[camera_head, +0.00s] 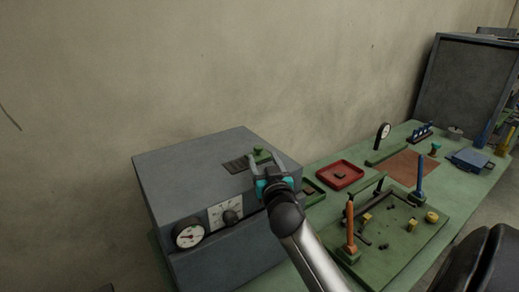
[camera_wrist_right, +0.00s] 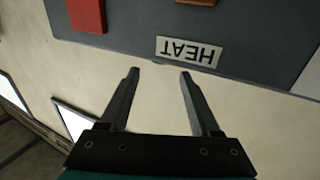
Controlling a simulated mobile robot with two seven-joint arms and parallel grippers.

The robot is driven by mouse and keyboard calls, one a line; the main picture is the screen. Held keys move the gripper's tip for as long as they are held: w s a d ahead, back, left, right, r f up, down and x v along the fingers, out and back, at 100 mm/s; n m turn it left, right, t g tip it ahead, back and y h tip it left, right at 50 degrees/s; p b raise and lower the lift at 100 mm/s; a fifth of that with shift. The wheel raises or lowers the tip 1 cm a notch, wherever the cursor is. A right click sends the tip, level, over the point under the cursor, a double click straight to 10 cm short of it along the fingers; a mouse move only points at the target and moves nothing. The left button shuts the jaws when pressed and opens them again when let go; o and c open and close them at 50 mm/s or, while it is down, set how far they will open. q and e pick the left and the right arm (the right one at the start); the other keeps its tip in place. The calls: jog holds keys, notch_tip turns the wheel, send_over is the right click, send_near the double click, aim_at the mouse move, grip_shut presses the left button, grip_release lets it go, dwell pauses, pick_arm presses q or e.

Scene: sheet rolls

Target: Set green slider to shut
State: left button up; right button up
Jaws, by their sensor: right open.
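The green slider (camera_head: 261,155) sits on top of the grey box (camera_head: 190,158), at the right end of a dark slotted plate (camera_head: 237,164). My right gripper (camera_head: 265,166) is just in front of the slider in the head view, its fingers close to it; I cannot tell whether they touch it. In the right wrist view the fingers (camera_wrist_right: 160,74) are apart with nothing between them. That view shows a dark panel (camera_wrist_right: 130,30) with an upside-down HEAT label (camera_wrist_right: 189,51) and a red block (camera_wrist_right: 87,15); no green slider shows there. My left gripper is not in view.
The box front carries a round gauge (camera_head: 188,233) and a dial (camera_head: 229,214). To the right, the green table (camera_head: 325,222) holds a red tray (camera_head: 340,174), a green board with upright posts (camera_head: 390,262), and a dark upright panel (camera_head: 468,80). The wall stands behind.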

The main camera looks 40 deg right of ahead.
aim_at(259, 149)
jog(key=shift+x, duration=3)
jog(key=shift+c, duration=0.4)
grip_shut()
